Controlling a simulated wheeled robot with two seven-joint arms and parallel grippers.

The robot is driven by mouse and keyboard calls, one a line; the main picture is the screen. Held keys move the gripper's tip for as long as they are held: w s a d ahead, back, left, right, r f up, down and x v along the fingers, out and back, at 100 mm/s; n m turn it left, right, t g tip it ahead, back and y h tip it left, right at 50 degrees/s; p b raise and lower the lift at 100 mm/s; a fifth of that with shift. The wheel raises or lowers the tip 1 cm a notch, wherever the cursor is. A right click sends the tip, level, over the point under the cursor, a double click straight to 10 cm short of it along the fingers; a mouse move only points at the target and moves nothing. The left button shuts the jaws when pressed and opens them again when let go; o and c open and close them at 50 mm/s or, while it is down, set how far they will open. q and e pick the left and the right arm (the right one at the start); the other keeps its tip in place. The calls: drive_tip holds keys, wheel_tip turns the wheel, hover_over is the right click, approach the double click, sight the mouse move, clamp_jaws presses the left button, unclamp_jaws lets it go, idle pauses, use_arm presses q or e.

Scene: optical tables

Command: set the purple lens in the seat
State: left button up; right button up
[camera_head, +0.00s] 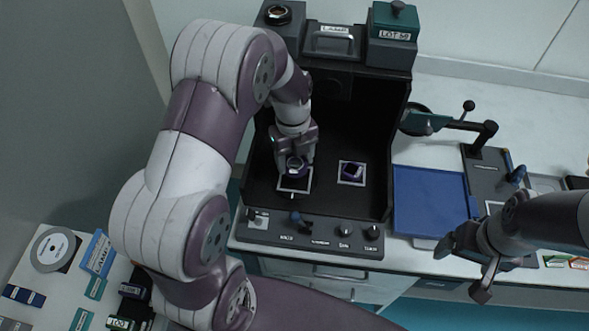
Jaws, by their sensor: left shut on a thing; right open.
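My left gripper (296,158) reaches down into a black open-fronted box and is shut on a small round purple-rimmed lens (297,168). The lens is over or just at the back of a white-outlined square (294,186) on the box floor; I cannot tell if it touches. A second white-outlined square (341,181) to the right has a dark purple piece (353,171) with a pale top on it. I cannot tell which square is the seat. My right gripper (466,270) is open and empty, in front of the bench edge at the right.
The black box (375,140) has walls around the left gripper and a front panel with knobs (344,231). A blue mat (430,198) lies bare to its right. A teal-ringed holder on an arm (425,121) stands behind the mat. A side table (50,290) at lower left holds small boxes.

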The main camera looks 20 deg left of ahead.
sight(294, 162)
use_arm(q)
wheel_tip(294, 162, down, 4)
drive_tip(key=shift+f, duration=0.1)
drive_tip(key=shift+s, duration=0.1)
drive_tip(key=shift+f, duration=0.2)
drive_tip(key=o, duration=1.1)
drive_tip(key=r, duration=1.2)
drive_tip(key=shift+w+a+r, duration=0.1)
drive_tip(key=shift+w+a, duration=0.1)
drive_tip(key=shift+s+r+n, duration=0.1)
drive_tip(key=shift+s+n, duration=0.1)
drive_tip(key=shift+n, duration=0.5)
drive_tip(key=s+n, duration=0.4)
drive_tip(key=n, duration=0.4)
drive_tip(key=s+d+f+n+t, duration=0.1)
drive_tip(key=s+n, duration=0.3)
drive_tip(key=n, duration=0.4)
drive_tip(key=s+d+f+n, duration=0.1)
drive_tip(key=s+n, duration=0.3)
drive_tip(key=n, duration=0.4)
drive_tip(key=shift+d+f+n+t, duration=0.2)
drive_tip(key=shift+n+t, duration=0.2)
